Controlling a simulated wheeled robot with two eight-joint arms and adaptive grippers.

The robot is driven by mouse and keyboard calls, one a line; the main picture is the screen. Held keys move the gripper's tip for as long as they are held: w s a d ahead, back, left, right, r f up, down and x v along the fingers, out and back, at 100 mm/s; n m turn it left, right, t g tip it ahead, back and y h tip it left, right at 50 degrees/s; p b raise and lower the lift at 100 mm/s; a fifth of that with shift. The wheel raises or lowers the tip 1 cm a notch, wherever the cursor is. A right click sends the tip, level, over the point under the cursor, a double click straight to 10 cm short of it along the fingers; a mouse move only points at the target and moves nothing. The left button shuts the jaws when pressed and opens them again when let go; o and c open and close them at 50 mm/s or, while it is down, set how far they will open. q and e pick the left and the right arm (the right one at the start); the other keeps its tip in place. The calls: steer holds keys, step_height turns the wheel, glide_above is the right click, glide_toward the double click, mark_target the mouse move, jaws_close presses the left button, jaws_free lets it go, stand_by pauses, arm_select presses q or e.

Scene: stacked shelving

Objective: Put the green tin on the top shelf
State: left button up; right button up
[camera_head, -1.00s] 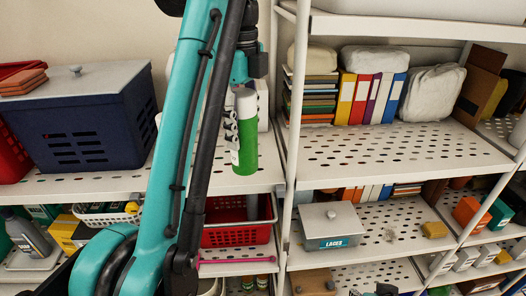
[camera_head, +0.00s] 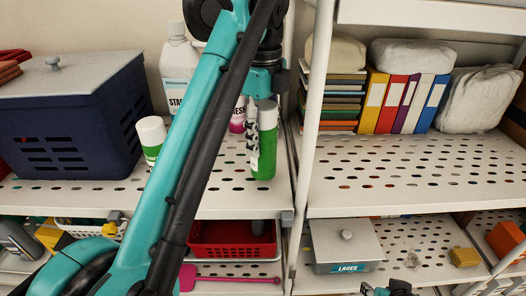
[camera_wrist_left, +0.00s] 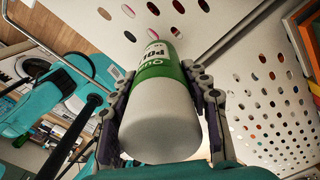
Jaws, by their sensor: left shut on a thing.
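The green tin (camera_head: 265,150), a white-topped cylinder with a green lower part, is upright in my left gripper (camera_head: 254,128). The gripper's fingers are shut around its white upper part. The tin is at the right end of the left bay's perforated upper shelf board (camera_head: 215,200); I cannot tell whether its base touches the board. In the left wrist view, the tin (camera_wrist_left: 162,100) lies between both fingers, with the perforated board beyond it. My right gripper (camera_head: 390,288) shows only in part at the bottom edge; its jaws are unclear.
A similar white-and-green can (camera_head: 151,138) and white bottles (camera_head: 180,70) stand on the same board, beside a navy crate (camera_head: 75,120). A shelf post (camera_head: 313,130) rises right of the tin. The right bay's board (camera_head: 410,170) is clear in front of books and binders.

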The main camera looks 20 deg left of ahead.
mark_target(262, 150)
arm_select(q)
step_height(262, 150, down, 3)
steer(key=shift+r, duration=0.2)
steer(key=shift+s+f, duration=0.1)
steer(key=shift+s, duration=0.4)
steer(key=shift+w+f, duration=0.1)
steer(key=shift+w, duration=0.1)
steer(key=o, duration=1.4)
steer(key=shift+w+f, duration=0.1)
steer(key=shift+w, duration=0.1)
steer(key=shift+s, duration=0.2)
arm_select(e)
steer(key=shift+s, duration=0.2)
